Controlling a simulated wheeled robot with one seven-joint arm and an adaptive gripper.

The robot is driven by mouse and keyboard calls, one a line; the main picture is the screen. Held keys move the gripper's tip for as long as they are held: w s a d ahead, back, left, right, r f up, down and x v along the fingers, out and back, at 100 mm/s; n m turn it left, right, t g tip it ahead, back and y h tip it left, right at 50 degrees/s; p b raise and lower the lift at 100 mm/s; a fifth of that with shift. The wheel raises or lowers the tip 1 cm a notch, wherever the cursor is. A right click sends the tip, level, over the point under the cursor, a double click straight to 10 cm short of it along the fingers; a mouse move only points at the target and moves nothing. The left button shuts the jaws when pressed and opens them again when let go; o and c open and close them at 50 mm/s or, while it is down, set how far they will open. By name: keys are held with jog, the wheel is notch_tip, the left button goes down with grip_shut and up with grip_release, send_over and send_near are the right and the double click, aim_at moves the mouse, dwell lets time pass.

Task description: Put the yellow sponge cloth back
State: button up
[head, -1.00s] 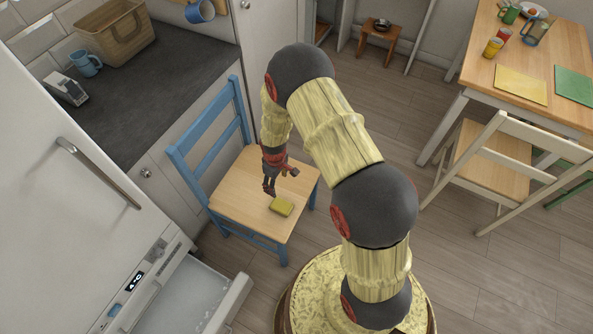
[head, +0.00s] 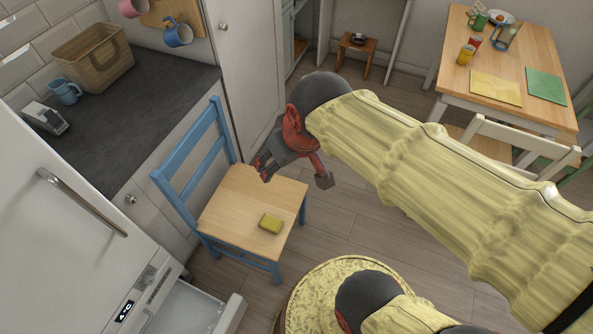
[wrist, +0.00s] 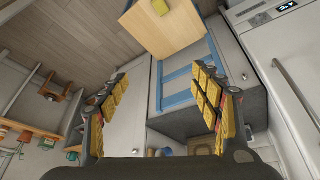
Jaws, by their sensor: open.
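The yellow sponge cloth (head: 271,222) is a small, thick yellow block. It lies on the wooden seat of the blue chair (head: 232,208), toward the front right of the seat. In the wrist view the sponge cloth (wrist: 160,7) shows at the top edge, on the seat (wrist: 165,38). My gripper (head: 294,177) is open and empty, its two fingers spread wide. It is raised above and beyond the seat, clear of the sponge cloth. The wrist view shows nothing between the fingers (wrist: 160,77).
A dark worktop (head: 150,105) at the left holds a basket (head: 92,62), a blue mug (head: 66,91) and a carton (head: 45,118). A fridge with an open drawer (head: 190,305) stands at the lower left. A wooden table (head: 520,62) with several items is at the right.

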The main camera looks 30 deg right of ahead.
jog(key=shift+m+t, duration=0.3)
jog(key=shift+m, duration=0.1)
jog(key=s, duration=0.1)
jog(key=s+r, duration=0.1)
jog(key=s, duration=0.3)
jog(key=shift+s+r, duration=0.15)
jog(key=shift+r, duration=0.1)
jog(key=shift+c, duration=1)
